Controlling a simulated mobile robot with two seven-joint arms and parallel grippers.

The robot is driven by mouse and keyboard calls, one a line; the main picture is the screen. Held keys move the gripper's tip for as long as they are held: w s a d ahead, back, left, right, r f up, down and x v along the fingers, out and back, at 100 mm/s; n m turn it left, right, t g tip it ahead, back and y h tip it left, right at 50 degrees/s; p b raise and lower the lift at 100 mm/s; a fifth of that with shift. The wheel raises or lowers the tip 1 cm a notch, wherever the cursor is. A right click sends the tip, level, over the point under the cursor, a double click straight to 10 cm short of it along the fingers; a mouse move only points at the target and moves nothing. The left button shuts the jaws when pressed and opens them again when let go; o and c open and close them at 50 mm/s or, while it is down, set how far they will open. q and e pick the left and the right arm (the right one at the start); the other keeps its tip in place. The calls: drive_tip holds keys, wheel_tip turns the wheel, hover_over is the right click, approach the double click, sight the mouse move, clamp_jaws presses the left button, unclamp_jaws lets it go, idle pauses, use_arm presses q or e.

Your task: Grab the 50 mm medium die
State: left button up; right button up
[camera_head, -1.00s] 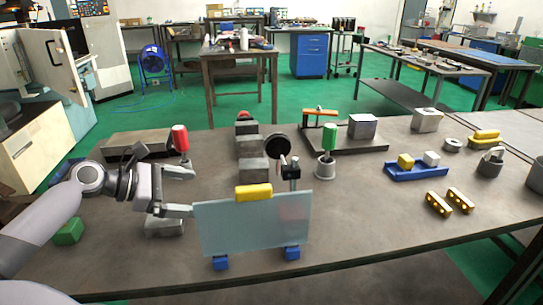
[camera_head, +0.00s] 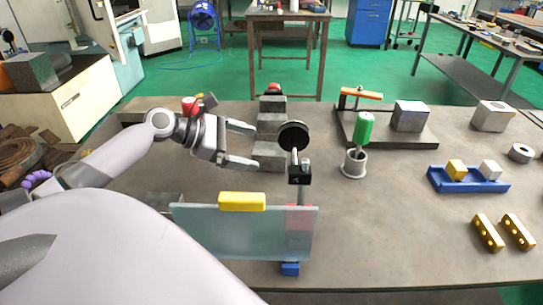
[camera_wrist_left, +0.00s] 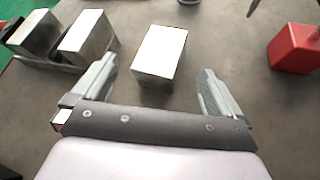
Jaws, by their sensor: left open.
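Three plain grey metal blocks stand in a row in the middle of the bench: a back block (camera_head: 272,103), a middle block (camera_head: 271,124) and a front block (camera_head: 268,155). No size mark can be read, so which is the 50 mm medium die cannot be told by label. My left gripper (camera_head: 246,146) is open and empty, pointing right at the front block. In the left wrist view the front block (camera_wrist_left: 160,54) lies ahead of and between the spread fingers (camera_wrist_left: 155,82), with gaps on both sides. My right gripper is not in view.
A clear shield (camera_head: 240,235) with a yellow top bar stands in front. A black round dial (camera_head: 294,136) on a post is right of the blocks. A green-handled tool (camera_head: 365,130) stands in a cup. A red block (camera_wrist_left: 295,47) is at right in the wrist view.

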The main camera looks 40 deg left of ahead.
sight(262, 150)
use_arm(q)
drive_tip(key=shift+x, duration=2.55)
drive_tip(key=shift+d, duration=0.1)
drive_tip(key=shift+s, duration=0.1)
clamp_jaws()
drive_tip(key=shift+r, duration=0.15)
